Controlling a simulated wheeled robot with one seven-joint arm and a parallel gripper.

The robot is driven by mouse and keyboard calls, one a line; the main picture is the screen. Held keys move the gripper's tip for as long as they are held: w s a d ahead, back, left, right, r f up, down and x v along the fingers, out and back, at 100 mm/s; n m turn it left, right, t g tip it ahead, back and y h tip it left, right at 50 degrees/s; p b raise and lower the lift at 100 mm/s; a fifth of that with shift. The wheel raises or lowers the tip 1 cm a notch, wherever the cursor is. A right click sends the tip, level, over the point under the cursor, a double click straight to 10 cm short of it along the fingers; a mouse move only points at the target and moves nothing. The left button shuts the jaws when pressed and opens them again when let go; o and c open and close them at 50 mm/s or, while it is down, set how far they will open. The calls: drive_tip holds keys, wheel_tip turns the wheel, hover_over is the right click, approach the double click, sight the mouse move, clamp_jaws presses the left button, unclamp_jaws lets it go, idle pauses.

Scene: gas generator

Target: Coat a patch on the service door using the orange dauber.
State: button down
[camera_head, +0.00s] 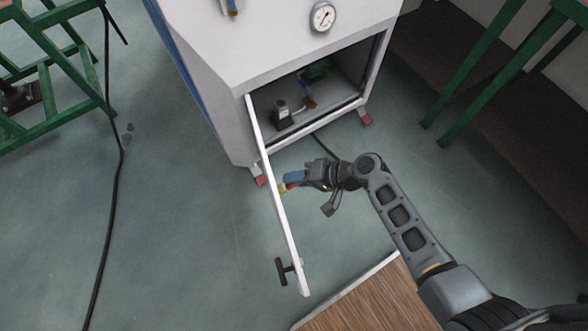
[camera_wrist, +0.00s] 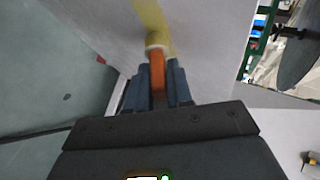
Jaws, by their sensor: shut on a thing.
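The service door (camera_head: 287,235) of the white cabinet stands swung open, seen nearly edge-on in the head view. Its pale face (camera_wrist: 212,45) fills the upper middle of the wrist view. A yellow coated streak (camera_wrist: 150,15) runs along that face. My gripper (camera_head: 296,180) is beside the door, its blue fingers shut on the orange dauber (camera_wrist: 157,72). The dauber's pale yellowish head (camera_wrist: 157,41) is at the door face at the lower end of the streak and appears to touch it. In the head view the dauber (camera_head: 283,188) is small and partly hidden by the fingers.
A black handle (camera_head: 284,271) sits near the door's free end. A wooden-topped surface (camera_head: 355,304) lies below my arm. Green frames stand left and right.

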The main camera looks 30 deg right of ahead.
drive_tip(key=shift+s+a+p, duration=0.6)
drive_tip(key=shift+s+a, duration=0.4)
drive_tip(key=shift+s, duration=2.6)
drive_tip(key=shift+w+d+b, duration=0.3)
drive_tip(key=shift+w, duration=0.95)
drive_tip(key=shift+w+d+b, duration=0.25)
drive_tip(key=shift+w+b, duration=0.05)
drive_tip(key=shift+w, duration=0.9)
drive_tip(key=shift+w+d+b, duration=0.3)
drive_tip(key=shift+w, duration=0.95)
drive_tip(key=w+d+b, duration=0.2)
drive_tip(key=w, duration=0.4)
drive_tip(key=shift+w, duration=0.35)
drive_tip(key=s+d, duration=0.1)
drive_tip(key=d, duration=0.4)
drive_tip(key=shift+s+d+b, duration=0.3)
drive_tip(key=shift+d+b, duration=0.1)
drive_tip(key=shift+b, duration=0.05)
drive_tip(key=shift+d, duration=0.1)
drive_tip(key=shift+s+d, duration=0.2)
drive_tip(key=shift+d, duration=0.5)
drive_tip(key=shift+s+d, duration=0.2)
drive_tip(key=shift+d, duration=0.45)
